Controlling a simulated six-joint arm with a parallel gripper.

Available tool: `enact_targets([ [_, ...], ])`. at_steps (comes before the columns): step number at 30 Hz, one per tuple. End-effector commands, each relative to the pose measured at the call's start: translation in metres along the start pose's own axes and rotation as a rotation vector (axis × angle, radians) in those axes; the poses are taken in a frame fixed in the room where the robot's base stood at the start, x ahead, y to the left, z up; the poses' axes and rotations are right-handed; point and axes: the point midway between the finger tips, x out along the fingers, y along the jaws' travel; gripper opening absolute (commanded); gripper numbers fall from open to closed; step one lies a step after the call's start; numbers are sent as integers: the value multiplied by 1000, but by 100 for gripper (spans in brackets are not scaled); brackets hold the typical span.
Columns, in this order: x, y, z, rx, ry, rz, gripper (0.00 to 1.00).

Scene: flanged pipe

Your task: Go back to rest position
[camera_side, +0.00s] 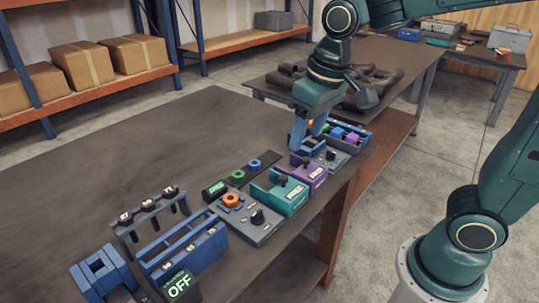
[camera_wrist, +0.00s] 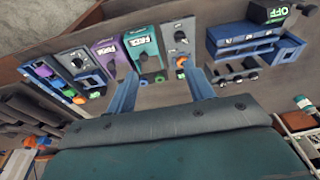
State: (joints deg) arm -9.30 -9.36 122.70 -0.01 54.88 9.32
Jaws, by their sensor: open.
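My gripper (camera_side: 307,138) has blue fingers and hangs over the far right part of the workbench (camera_side: 90,170). In the wrist view my gripper (camera_wrist: 160,82) shows two fingers spread wide apart with nothing held between them. The teal box (camera_side: 283,196) and the purple box (camera_side: 308,173) sit on the bench near the fingers in the side view. In the wrist view the teal box (camera_wrist: 146,55) shows beyond the gap between the fingers. The exact height of the fingertips above the bench is hard to tell.
A grey panel (camera_side: 243,222) with an orange knob, a blue rack (camera_side: 185,248) and an OFF sign (camera_side: 179,287) stand nearer. A blue tray (camera_side: 358,137) of coloured blocks lies by the gripper. Dark pipes (camera_side: 382,86) lie on another table. The bench's left side is clear.

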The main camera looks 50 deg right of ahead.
Motion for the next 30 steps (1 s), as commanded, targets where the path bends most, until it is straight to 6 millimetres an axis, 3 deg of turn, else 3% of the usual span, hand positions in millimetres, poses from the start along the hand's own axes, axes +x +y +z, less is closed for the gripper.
enact_targets([
  [9, -29, 26, 50, 1, 124, 2, 53],
  [18, -39, 42, 96, -3, 232, 18, 53],
  [24, -38, 48, 116, -6, 277, 29, 53],
  [30, -38, 49, 121, -8, 289, 33, 53],
])
